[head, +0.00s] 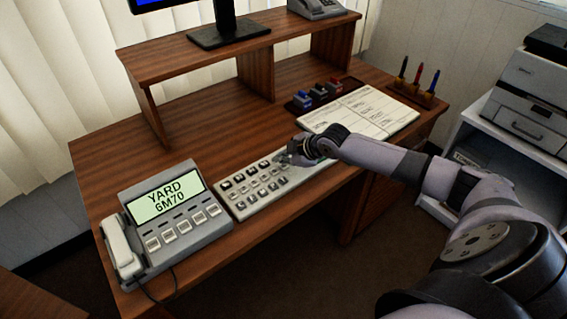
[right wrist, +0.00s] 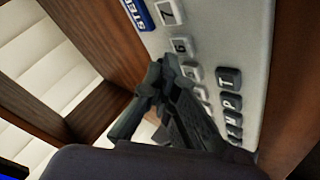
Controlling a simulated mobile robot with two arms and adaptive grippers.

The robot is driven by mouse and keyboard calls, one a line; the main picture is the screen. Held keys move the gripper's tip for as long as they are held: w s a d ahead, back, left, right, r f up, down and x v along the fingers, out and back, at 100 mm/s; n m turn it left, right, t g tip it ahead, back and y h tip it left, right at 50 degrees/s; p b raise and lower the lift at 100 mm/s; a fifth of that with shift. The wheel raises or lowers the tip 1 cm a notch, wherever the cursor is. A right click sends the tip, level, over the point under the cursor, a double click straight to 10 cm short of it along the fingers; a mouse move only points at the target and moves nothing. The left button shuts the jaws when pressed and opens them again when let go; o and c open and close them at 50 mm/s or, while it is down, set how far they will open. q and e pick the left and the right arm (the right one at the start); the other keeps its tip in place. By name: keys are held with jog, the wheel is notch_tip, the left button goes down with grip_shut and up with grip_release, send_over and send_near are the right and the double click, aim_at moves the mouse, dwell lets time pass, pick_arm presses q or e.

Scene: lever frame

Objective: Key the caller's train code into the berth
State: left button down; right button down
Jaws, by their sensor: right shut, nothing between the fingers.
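A grey desk phone (head: 190,243) stands at the desk's left front, and its lit green display (head: 165,197) reads "YARD GM70". A pale keypad (head: 262,203) with rows of keys lies to its right. My right gripper (head: 284,158) is shut and empty over the keypad's right part. In the right wrist view the shut fingers (right wrist: 158,75) are by the number column, just below the 6 key (right wrist: 181,46). The 7 key (right wrist: 168,14) and T key (right wrist: 228,77) show clear of the fingers. Whether the tips touch a key cannot be told. My left gripper is not in view.
An open paper book (head: 365,112) lies right of the keypad, with a tray of blue and red blocks (head: 320,93) behind it. A pen holder (head: 418,90) is at the right edge. A raised shelf (head: 200,50) carries a monitor. Desk surface behind the keypad is clear.

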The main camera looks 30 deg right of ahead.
aim_at(261, 194)
jog(key=shift+r, duration=0.1)
jog(key=s+a+p, duration=0.1)
jog(key=a+p, duration=0.1)
jog(key=a, duration=0.1)
jog(key=s+a+p, duration=0.2)
jog(key=a+p, duration=0.1)
jog(key=s+a+p, duration=0.2)
jog(key=a+p, duration=0.1)
jog(key=a, duration=0.1)
jog(key=shift+r, duration=0.15)
jog(key=shift+s+a, duration=0.1)
jog(key=shift+a, duration=0.2)
jog(key=shift+f, duration=0.3)
jog(key=shift+f, duration=0.25)
